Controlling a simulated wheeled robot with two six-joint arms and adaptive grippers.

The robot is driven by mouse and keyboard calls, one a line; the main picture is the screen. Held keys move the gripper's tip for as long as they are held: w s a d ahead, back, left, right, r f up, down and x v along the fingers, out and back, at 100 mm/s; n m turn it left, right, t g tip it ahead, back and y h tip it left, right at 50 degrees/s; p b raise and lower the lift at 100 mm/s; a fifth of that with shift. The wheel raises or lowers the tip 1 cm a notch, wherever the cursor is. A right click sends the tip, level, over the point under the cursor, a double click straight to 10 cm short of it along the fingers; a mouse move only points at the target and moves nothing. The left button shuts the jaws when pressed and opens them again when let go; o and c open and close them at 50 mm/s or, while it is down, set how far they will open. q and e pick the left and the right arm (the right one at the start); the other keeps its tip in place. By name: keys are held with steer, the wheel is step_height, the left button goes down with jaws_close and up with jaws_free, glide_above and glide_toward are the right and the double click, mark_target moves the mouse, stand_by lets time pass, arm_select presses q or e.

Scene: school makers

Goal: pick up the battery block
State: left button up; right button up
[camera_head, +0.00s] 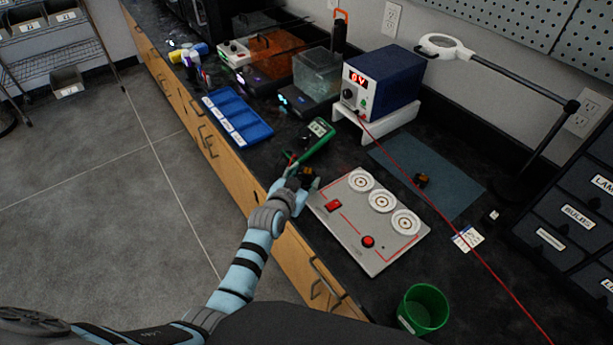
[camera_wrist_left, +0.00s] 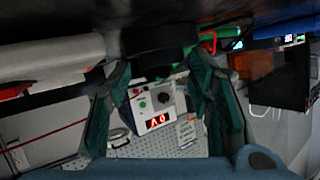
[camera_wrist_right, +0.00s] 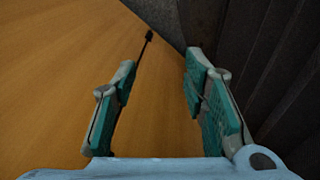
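A small dark block (camera_head: 307,172), probably the battery block, is at my left gripper (camera_head: 301,181), between the green multimeter and the grey panel. In the left wrist view a dark block (camera_wrist_left: 158,60) shows between the fingertips. My left fingers (camera_wrist_left: 158,85) are spread wide at either side of it; whether they touch it is hard to see. Another small dark block with orange (camera_head: 421,180) lies on the blue mat. My right gripper (camera_wrist_right: 160,85) is open and empty in front of a wooden cabinet face; it is not in the head view.
The grey panel (camera_head: 343,240) with three white dials lies right of the left gripper. A green multimeter (camera_head: 318,139), blue tray (camera_head: 236,117), power supply (camera_head: 383,80) with a red cable, and green cup (camera_head: 423,309) stand around. The blue mat (camera_head: 450,190) is mostly bare.

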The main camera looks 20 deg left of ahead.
arm_select(q)
jaws_close()
step_height(320, 180, up, 20)
steer(key=p, duration=0.5)
